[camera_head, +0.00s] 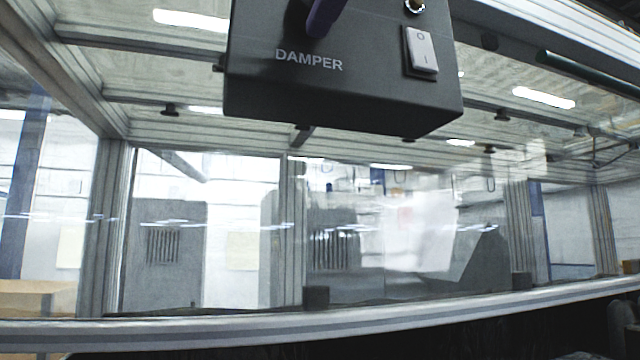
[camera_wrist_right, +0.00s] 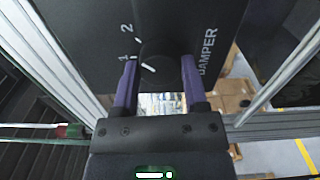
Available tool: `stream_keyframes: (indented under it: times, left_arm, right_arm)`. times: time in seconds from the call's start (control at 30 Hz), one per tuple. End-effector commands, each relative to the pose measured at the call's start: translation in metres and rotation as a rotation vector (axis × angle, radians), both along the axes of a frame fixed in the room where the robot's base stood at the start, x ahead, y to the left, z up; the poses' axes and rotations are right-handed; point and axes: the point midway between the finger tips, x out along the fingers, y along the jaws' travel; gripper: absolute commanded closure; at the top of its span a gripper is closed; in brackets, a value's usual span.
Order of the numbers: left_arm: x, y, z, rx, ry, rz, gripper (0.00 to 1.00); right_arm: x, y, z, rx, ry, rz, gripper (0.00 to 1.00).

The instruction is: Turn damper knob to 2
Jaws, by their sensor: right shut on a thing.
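The dark damper box (camera_head: 340,85) hangs at the top of the head view, with the word DAMPER on its face. The box face (camera_wrist_right: 85,25) also fills the top of the right wrist view. The dark round damper knob (camera_wrist_right: 168,68) is there, with numerals 1 and 2 to its left. A white line on the knob lies on its left side, toward the 1. My right gripper (camera_wrist_right: 158,64) has its purple fingers on either side of the knob, shut on it. One purple finger (camera_head: 322,15) shows in the head view, where the knob is out of frame. My left gripper is not in view.
A white rocker switch (camera_head: 420,49) sits on the box to the right of the DAMPER label. Metal frame posts (camera_head: 108,220) and a long front rail (camera_head: 300,328) surround clear panels. Cardboard boxes (camera_wrist_right: 232,95) lie far below.

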Motion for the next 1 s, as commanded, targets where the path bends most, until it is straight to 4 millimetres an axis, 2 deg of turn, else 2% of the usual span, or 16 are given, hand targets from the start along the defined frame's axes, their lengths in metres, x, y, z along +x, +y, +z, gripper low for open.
stream_keyframes:
  times: [0.3, 0.8, 0.83, 0.97, 1.0]
  left_arm:
    - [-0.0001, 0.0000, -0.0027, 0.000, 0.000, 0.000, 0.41]
    - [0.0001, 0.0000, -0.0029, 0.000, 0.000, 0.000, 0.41]
    - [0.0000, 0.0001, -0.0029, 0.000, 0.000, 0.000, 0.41]
    - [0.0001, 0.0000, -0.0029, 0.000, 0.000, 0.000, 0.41]
    - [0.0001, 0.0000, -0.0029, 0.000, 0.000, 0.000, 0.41]
  right_arm:
    - [-0.0002, -0.0002, -0.0001, 0.085, 0.027, -0.001, 1.00]
    - [0.0002, -0.0002, -0.0004, 0.097, 0.034, -0.001, 1.00]
    - [0.0002, -0.0002, -0.0004, 0.097, 0.034, -0.001, 0.37]
    - [0.0002, -0.0002, -0.0003, 0.097, 0.032, -0.001, 0.10]
    - [0.0002, -0.0002, -0.0003, 0.097, 0.032, -0.001, 0.08]
